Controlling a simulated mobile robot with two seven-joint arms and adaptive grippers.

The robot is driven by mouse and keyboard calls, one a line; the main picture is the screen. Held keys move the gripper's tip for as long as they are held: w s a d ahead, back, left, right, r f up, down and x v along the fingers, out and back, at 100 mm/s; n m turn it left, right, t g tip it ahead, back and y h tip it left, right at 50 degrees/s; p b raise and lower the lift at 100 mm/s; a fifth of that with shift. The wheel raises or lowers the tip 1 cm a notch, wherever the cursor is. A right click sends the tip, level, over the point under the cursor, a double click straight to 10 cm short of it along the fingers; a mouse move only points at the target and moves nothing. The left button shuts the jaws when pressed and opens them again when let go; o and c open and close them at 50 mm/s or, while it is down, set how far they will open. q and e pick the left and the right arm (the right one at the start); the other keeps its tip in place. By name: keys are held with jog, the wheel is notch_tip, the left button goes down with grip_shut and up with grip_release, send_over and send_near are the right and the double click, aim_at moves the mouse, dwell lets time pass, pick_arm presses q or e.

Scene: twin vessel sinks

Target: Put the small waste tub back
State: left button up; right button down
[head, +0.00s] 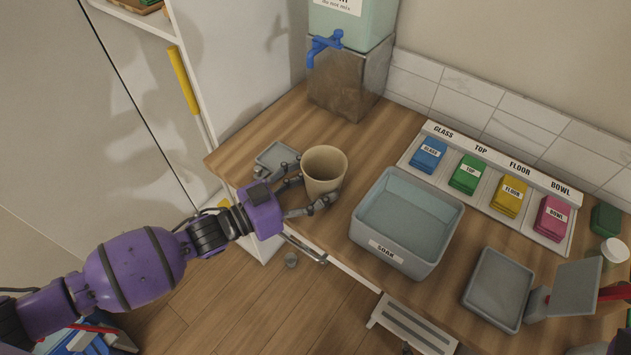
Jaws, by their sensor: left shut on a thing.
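A tan, round, open-topped tub (324,170) is upright at the front left part of the wooden counter, and it looks empty. My left gripper (312,190) is shut on it, with its dark fingers around the tub's side from the left. I cannot tell whether the tub's base touches the counter.
A grey SOAK basin (402,245) stands close right of the tub. Behind it is a labelled rack (446,141) of coloured cloths. A water dispenser with a blue tap (325,45) stands at the back. Grey trays (499,288) lie at the right. Wood between tub and dispenser is clear.

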pick_arm(q)
jog(key=shift+f, duration=0.25)
jog(key=o, duration=1.2)
jog(key=shift+r, duration=0.1)
jog(key=shift+c, duration=0.2)
jog(key=shift+r, duration=0.25)
jog(key=b+v, duration=0.1)
jog(key=v, duration=1.1)
